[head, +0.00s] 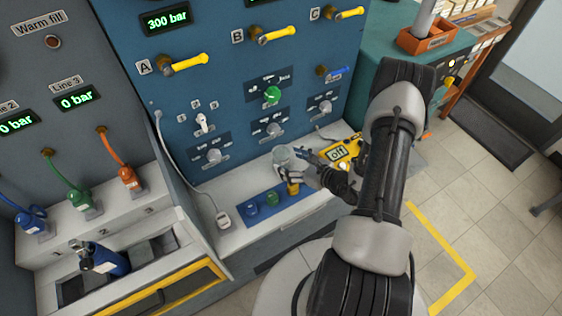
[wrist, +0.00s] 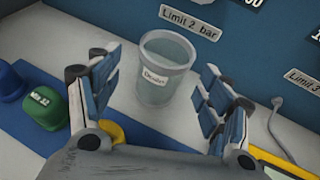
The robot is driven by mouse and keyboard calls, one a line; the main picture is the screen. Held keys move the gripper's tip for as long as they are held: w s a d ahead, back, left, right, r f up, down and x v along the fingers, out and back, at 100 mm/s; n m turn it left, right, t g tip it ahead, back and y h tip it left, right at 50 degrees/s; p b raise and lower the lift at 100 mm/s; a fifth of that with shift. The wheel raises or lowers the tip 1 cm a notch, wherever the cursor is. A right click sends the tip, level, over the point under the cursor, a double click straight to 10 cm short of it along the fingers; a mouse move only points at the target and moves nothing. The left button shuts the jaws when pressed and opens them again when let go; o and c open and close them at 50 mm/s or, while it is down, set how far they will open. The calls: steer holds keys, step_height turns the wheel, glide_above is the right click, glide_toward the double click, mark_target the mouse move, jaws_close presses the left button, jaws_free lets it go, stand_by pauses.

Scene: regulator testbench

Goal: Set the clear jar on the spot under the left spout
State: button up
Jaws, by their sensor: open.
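The clear jar (head: 283,154) stands upright on the white counter close to the blue panel. In the wrist view the jar (wrist: 166,85) has a small white label on its front and looks empty. My gripper (head: 298,170) is open, on the near side of the jar. In the wrist view its two fingers (wrist: 157,78) spread to the left and right of the jar, with visible gaps on both sides. I cannot clearly make out the left spout or the spot under it in either view.
A blue mat (head: 240,221) with blue, green and yellow caps lies left of my gripper. A white corded device (head: 223,219) lies farther left. A yellow meter (head: 345,152) is close on the right. The blue panel (head: 225,90) with knobs rises behind.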

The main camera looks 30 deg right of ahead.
mark_target(275, 155)
steer(key=b+x, duration=0.1)
steer(key=x, duration=0.4)
steer(key=shift+d+f, duration=0.15)
steer(key=c, duration=1.3)
